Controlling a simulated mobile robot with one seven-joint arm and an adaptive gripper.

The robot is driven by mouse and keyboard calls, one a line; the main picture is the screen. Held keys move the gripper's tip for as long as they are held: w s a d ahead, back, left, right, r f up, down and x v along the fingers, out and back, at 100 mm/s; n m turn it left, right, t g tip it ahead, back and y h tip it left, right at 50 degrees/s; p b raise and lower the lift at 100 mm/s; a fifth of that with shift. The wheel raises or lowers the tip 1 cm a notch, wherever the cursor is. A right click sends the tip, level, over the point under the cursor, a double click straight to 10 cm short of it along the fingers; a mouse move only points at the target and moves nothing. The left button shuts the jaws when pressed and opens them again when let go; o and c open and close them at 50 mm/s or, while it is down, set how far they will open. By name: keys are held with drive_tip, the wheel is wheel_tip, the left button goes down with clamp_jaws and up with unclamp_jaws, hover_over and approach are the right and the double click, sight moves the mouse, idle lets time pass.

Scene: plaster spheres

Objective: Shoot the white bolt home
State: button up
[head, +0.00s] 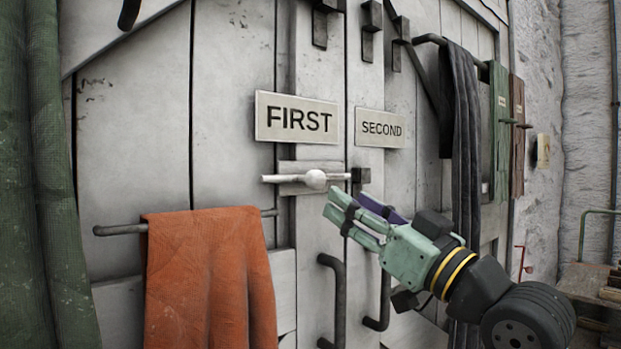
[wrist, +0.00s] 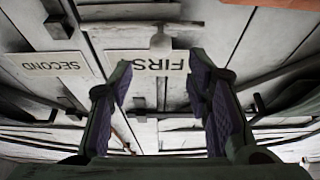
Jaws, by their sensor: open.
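The white bolt (head: 290,179) lies level across the pale door, below the signs, with a round white knob (head: 316,179) on its rod. Its right end comes up close to a dark bracket (head: 361,175); I cannot tell whether it enters it. My gripper (head: 345,203) is open just below and right of the knob, apart from it in the picture. In the wrist view, which is upside down, the knob (wrist: 160,42) shows beyond and between the open fingers (wrist: 160,75), with nothing held.
The FIRST sign (head: 297,119) and SECOND sign (head: 381,128) are above the bolt. An orange cloth (head: 208,280) hangs on a rail at left. Dark handles (head: 333,300) are below the bolt. A dark grey cloth (head: 464,140) hangs at right, behind my arm.

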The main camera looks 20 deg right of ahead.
sight(321, 181)
drive_tip(key=p+x, duration=0.3)
drive_tip(key=x, duration=0.6)
drive_tip(key=shift+w+a+r, duration=0.15)
drive_tip(key=shift+w+r, duration=0.1)
drive_tip(key=shift+w, duration=0.05)
drive_tip(key=shift+c, duration=0.5)
clamp_jaws()
